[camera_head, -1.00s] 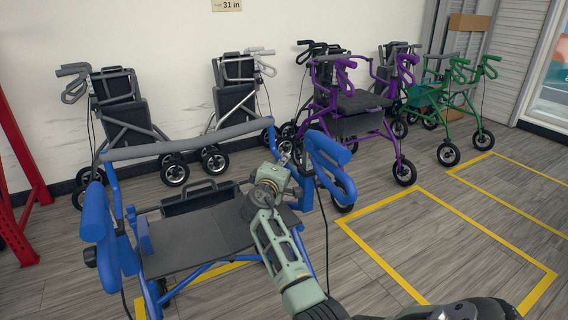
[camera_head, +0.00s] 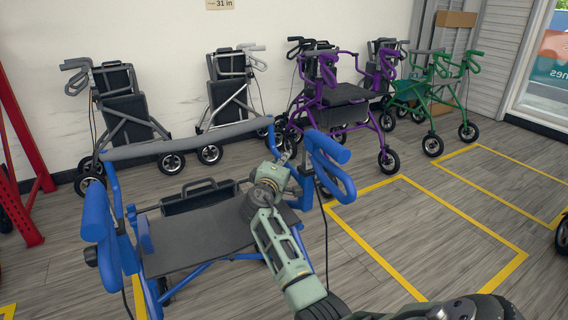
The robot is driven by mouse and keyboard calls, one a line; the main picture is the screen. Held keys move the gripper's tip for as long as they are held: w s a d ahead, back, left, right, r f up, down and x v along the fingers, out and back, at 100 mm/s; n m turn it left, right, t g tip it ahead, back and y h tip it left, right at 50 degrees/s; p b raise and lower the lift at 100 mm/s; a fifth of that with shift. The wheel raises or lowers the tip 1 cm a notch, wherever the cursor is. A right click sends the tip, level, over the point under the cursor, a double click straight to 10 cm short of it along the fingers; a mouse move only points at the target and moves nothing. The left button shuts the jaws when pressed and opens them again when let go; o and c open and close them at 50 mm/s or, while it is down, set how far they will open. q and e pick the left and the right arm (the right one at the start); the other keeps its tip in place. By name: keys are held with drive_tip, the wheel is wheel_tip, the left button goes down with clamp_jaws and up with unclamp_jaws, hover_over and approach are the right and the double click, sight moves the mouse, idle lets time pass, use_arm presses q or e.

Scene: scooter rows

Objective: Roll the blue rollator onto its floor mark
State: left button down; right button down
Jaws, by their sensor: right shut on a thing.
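The blue rollator (camera_head: 200,240) stands upright close in front of me, with a dark seat, a grey padded back bar and blue handles. My right gripper (camera_head: 287,158) is shut on the blue rollator near its right handle (camera_head: 330,160); the exact contact is partly hidden by my own wrist. A yellow floor outline (camera_head: 382,262) lies just right of the rollator. Another piece of yellow line (camera_head: 139,296) shows under the rollator's left side. I cannot tell which outline is its mark. My left gripper is not in view.
Folded grey rollators (camera_head: 122,112) (camera_head: 228,98) stand along the white wall. A purple rollator (camera_head: 345,105) and a green rollator (camera_head: 436,88) stand at the back right. A red rack (camera_head: 22,165) is at the left edge. A second yellow outline (camera_head: 500,180) lies farther right, on clear floor.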

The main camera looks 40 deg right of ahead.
drive_tip(key=c, duration=1.7)
unclamp_jaws()
drive_tip(key=shift+o, duration=0.2)
drive_tip(key=v, duration=1.2)
